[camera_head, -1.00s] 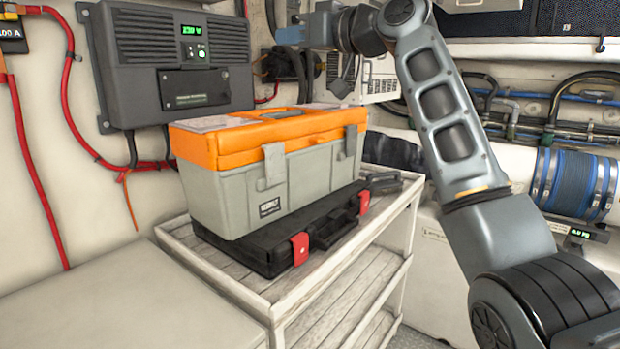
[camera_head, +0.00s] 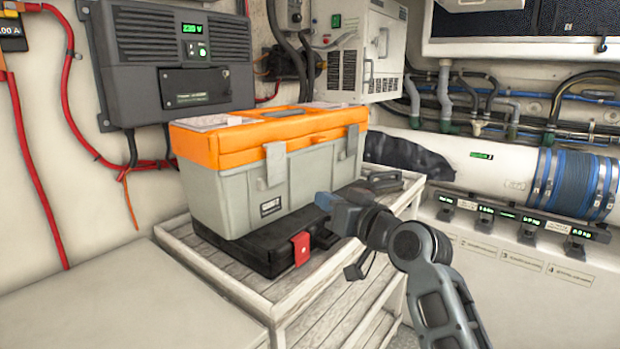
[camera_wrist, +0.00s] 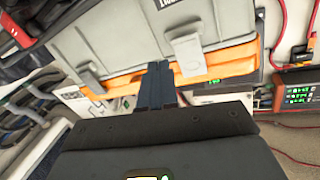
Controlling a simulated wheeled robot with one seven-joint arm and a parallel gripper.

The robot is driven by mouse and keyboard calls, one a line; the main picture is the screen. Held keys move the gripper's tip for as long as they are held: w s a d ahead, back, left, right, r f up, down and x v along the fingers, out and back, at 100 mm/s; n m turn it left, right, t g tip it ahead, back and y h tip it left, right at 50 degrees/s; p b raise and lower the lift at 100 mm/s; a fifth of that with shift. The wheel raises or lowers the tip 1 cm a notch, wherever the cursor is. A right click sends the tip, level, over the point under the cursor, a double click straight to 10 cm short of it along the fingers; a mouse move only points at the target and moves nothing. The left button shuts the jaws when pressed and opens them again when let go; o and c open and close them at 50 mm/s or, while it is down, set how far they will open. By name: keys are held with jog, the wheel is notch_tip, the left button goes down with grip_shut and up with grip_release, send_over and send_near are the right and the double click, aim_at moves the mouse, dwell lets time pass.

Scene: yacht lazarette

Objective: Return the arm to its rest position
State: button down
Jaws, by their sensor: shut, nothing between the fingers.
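My gripper (camera_head: 322,203) is shut with nothing in it. It is at the front right of the toolbox, near the black case; I cannot tell whether it touches either. In the wrist view the closed fingers (camera_wrist: 156,68) point toward the toolbox's grey side. My arm comes in from the lower right and is bent low over the cart's right edge. The toolbox (camera_head: 240,197), grey with an orange lid, sits upright on the black case (camera_head: 262,256) with red latches. My wrist hides the case's right end.
The slatted cart (camera_head: 230,279) carries the case and toolbox. A dark handled item (camera_head: 385,181) lies behind my wrist. A grey inverter (camera_head: 185,60) and white cabinet (camera_head: 368,50) are on the walls. A white pipe with blue hose (camera_head: 578,182) runs along the right. A pale bench top (camera_head: 120,305) is clear.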

jog(key=s+d+f+m+t+h, duration=0.1)
jog(key=s+d+f+m+h, duration=0.15)
jog(key=s+f, duration=0.45)
jog(key=s+d+f+m+h, duration=0.1)
jog(key=s+d+f, duration=0.4)
jog(key=f, duration=0.4)
jog(key=s+d+f+m+h, duration=0.15)
jog(key=s+f, duration=0.25)
jog(key=s, duration=0.5)
jog(key=s+d+f+h, duration=0.2)
jog(key=s+d+f, duration=0.15)
jog(key=s, duration=0.45)
jog(key=s+d+h, duration=0.1)
jog(key=s+d, duration=0.1)
jog(key=s, duration=0.6)
jog(key=s+d+h, duration=0.1)
jog(key=s+d, duration=0.1)
jog(key=s, duration=0.6)
jog(key=s+r, duration=0.4)
jog(key=s, duration=0.2)
jog(key=s+d+r+h, duration=0.1)
jog(key=s+r, duration=0.3)
jog(key=s, duration=0.3)
jog(key=shift+s+d+r+n+g, duration=0.15)
jog(key=shift+d+n+g, duration=0.15)
jog(key=shift+n, duration=0.1)
